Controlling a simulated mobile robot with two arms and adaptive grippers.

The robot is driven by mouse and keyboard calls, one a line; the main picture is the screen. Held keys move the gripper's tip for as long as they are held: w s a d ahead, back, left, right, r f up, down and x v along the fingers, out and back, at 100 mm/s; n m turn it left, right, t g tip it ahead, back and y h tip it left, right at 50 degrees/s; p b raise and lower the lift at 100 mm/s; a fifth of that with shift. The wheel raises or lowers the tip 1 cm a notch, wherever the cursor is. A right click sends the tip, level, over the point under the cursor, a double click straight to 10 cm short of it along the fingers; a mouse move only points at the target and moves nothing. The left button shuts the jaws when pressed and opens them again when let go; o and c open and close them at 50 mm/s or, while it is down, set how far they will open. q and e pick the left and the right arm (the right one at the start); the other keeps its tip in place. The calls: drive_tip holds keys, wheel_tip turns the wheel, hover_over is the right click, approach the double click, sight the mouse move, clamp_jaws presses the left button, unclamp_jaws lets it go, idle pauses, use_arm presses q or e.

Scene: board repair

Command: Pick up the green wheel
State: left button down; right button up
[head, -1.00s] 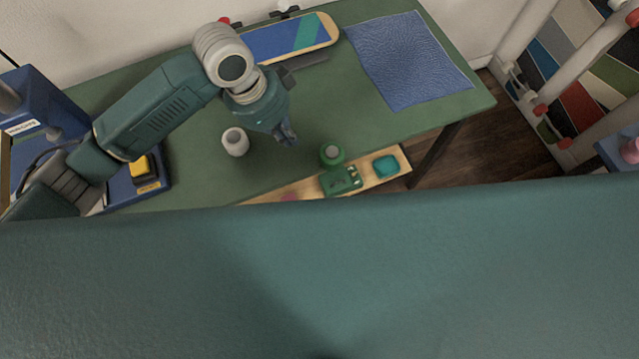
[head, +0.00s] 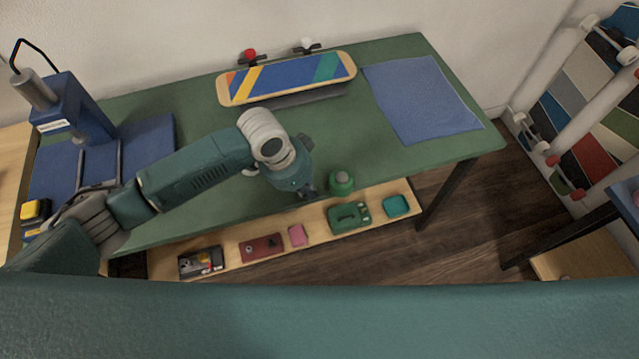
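The green wheel (head: 341,183) sits on the green table (head: 400,150) close to its front edge, right of my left gripper. My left gripper (head: 308,193) points downward just left of the wheel, with a small gap between them in the picture. Its fingers are small and dark, and I cannot tell whether they are apart. Nothing shows held in them. My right gripper is not in view.
A striped skateboard deck (head: 290,78) lies at the back, with a red wheel (head: 250,55) and a white wheel (head: 307,44) beside it. A blue mat (head: 420,98) lies right. A shelf (head: 270,256) below holds several items. A blue press (head: 75,110) stands left.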

sight(338, 176)
use_arm(q)
drive_tip(key=shift+w+d+r, duration=0.2)
drive_tip(key=shift+w+d, duration=0.15)
drive_tip(key=shift+d, duration=0.4)
drive_tip(key=shift+w+d, duration=0.15)
drive_tip(key=shift+d, duration=0.2)
drive_tip(key=shift+w+d, duration=0.1)
drive_tip(key=shift+d, duration=0.2)
drive_tip(key=shift+f, duration=0.1)
drive_tip(key=d, duration=0.1)
drive_tip(key=w+d, duration=0.1)
drive_tip(key=d, duration=0.1)
drive_tip(key=w+d, duration=0.1)
drive_tip(key=d, duration=0.1)
drive_tip(key=shift+d+p, duration=0.1)
drive_tip(key=shift+p, duration=0.3)
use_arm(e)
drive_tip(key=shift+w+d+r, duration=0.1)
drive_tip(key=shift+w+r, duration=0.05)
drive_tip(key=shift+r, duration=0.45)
